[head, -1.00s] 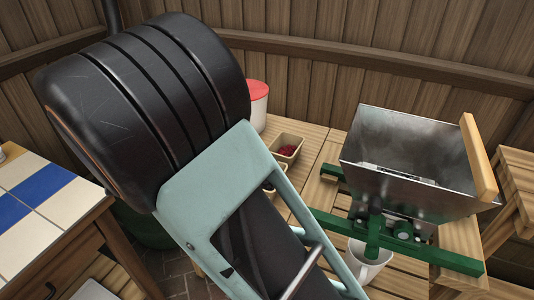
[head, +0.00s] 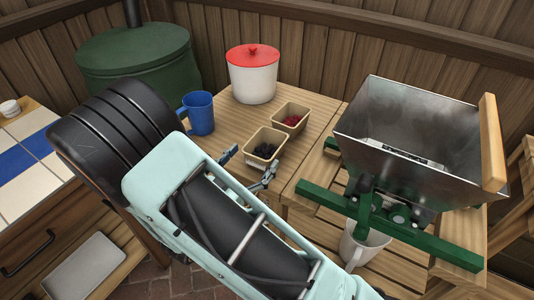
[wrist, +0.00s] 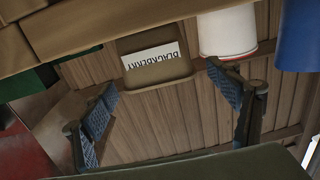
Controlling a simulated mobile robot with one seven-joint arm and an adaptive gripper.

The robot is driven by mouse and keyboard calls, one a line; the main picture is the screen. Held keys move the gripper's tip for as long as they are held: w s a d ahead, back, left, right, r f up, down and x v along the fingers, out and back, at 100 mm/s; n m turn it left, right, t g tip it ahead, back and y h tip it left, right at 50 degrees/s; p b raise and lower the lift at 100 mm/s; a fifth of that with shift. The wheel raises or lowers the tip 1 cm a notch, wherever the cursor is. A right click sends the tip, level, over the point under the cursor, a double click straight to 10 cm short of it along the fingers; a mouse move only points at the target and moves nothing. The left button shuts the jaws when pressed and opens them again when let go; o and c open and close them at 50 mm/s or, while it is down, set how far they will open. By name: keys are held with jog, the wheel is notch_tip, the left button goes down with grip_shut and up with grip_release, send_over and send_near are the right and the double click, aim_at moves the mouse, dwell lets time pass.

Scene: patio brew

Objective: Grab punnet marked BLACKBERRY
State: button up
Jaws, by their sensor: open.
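The punnet marked BLACKBERRY (wrist: 160,80) shows in the wrist view with its white label upside down. In the head view this tan punnet (head: 254,142) holds dark berries and stands upright on the wooden table. My gripper (head: 248,168) is open and empty, just in front of the punnet, with its fingers spread about as wide as the punnet. In the wrist view the fingers of my gripper (wrist: 166,108) lie either side of the punnet's line, apart from it. The head view cannot show whether a fingertip touches it.
A second punnet (head: 303,111) with red berries stands right behind. A blue mug (head: 200,115) is to the left, and a white pot with a red lid (head: 252,80) is behind. A metal hopper on a green frame (head: 400,140) and a white mug (head: 362,246) are at right.

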aim_at(275, 132)
jog(key=b+x, duration=0.1)
jog(key=x, duration=0.5)
jog(key=shift+w+d, duration=0.25)
jog(key=shift+w, duration=0.05)
jog(key=c, duration=1.3)
